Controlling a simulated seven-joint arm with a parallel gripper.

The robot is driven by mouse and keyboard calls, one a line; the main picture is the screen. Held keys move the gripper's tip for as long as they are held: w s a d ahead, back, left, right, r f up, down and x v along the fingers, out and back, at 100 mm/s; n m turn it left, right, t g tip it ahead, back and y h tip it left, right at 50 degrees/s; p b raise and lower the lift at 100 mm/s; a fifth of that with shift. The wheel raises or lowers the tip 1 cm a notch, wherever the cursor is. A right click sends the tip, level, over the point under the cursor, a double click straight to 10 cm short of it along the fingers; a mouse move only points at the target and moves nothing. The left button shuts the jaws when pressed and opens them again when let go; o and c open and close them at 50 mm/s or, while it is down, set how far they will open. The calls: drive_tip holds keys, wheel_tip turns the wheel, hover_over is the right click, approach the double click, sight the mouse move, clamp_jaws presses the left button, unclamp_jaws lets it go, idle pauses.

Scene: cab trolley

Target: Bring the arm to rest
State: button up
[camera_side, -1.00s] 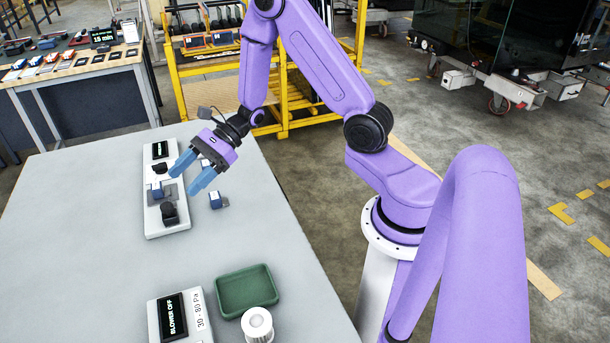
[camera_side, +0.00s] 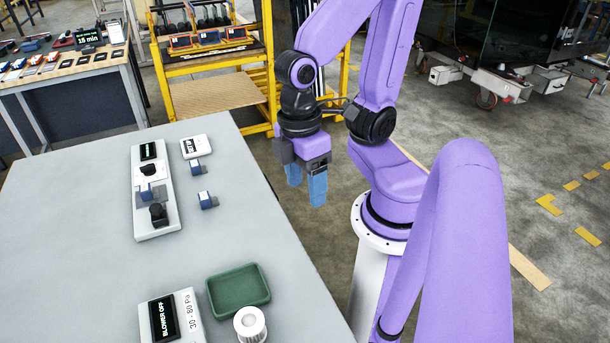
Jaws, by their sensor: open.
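My gripper (camera_side: 306,190) has two blue fingers that point down, apart and with nothing between them. It hangs beyond the right edge of the grey table (camera_side: 80,255), over the floor, close to my arm's base. My purple arm is folded back towards its white mount, with the wrist upright above the gripper. No object touches the gripper.
On the table are a panel with black knobs (camera_side: 156,215), a white display box (camera_side: 195,147), two small blue blocks (camera_side: 196,168) (camera_side: 207,200), a green tray (camera_side: 238,291), a white cylinder (camera_side: 250,325) and a blower box (camera_side: 170,318). A yellow rack (camera_side: 215,95) stands behind.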

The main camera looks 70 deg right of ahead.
drive_tip(key=shift+w+d+r+n+t, duration=0.1)
drive_tip(key=shift+d+r+n+t, duration=0.15)
drive_tip(key=shift+n+t, duration=0.45)
idle(1.8)
